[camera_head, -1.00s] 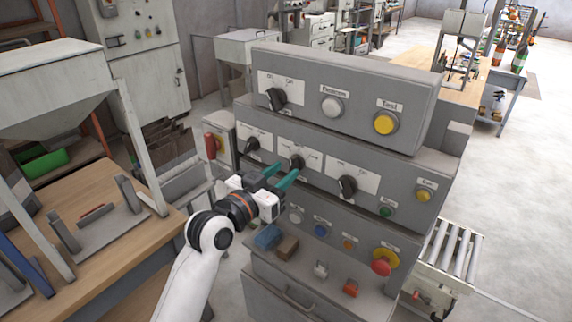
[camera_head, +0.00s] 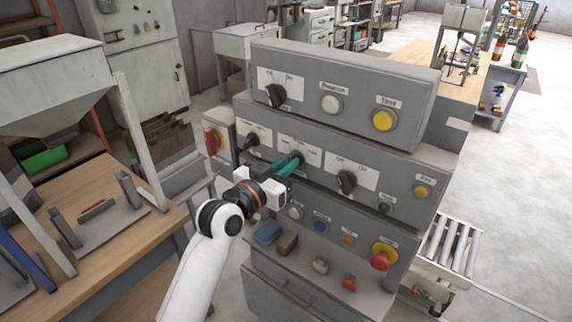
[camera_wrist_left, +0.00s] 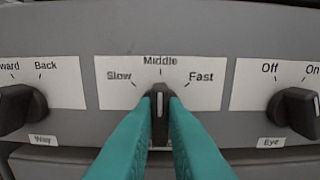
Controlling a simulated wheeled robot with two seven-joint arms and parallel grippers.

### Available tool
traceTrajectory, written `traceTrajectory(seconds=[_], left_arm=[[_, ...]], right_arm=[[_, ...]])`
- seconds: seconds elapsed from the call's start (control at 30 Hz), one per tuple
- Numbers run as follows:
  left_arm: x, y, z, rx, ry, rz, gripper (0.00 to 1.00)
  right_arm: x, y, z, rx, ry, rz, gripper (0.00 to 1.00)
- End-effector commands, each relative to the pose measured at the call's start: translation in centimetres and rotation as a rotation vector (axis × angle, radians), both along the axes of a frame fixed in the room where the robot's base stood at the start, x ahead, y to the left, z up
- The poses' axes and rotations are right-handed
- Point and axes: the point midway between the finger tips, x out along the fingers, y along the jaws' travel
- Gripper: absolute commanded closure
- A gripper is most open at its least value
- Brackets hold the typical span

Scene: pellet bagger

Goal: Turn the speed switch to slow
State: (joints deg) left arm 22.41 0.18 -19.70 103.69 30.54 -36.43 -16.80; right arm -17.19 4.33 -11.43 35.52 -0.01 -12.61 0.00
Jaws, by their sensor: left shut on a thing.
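The speed switch is a black rotary knob (camera_wrist_left: 160,102) in the middle of the left wrist view. Its white plate (camera_wrist_left: 118,88) reads Slow on the left, Middle at the top and Fast on the right. The knob's pale mark points straight up at Middle. My left gripper (camera_wrist_left: 160,112) has its two teal fingers on either side of the knob, shut on it. In the head view my left gripper (camera_head: 290,163) reaches the middle row of the grey panel and mostly hides the knob. My right gripper is not in view.
The Way knob (camera_wrist_left: 18,108) sits left of the speed switch and the Eye knob (camera_wrist_left: 294,108) right of it. Below are a red mushroom button (camera_head: 380,261) and a ledge with a blue block (camera_head: 267,233) and brown block (camera_head: 288,244). A wooden table (camera_head: 120,262) stands at left.

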Motion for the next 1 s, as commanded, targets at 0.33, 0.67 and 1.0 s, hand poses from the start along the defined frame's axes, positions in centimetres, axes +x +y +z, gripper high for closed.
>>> traceTrajectory(seconds=[0.33,0.67,1.0], left_arm=[[0.1,0.1,0.2,-0.136,0.101,0.0,1.0],[0.1,0.2,0.2,-0.375,0.275,0.0,1.0],[0.2,0.3,0.1,-0.588,0.426,0.0,1.0]], right_arm=[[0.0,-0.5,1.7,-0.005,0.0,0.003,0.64],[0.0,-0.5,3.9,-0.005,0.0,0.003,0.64],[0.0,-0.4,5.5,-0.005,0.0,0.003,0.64]])
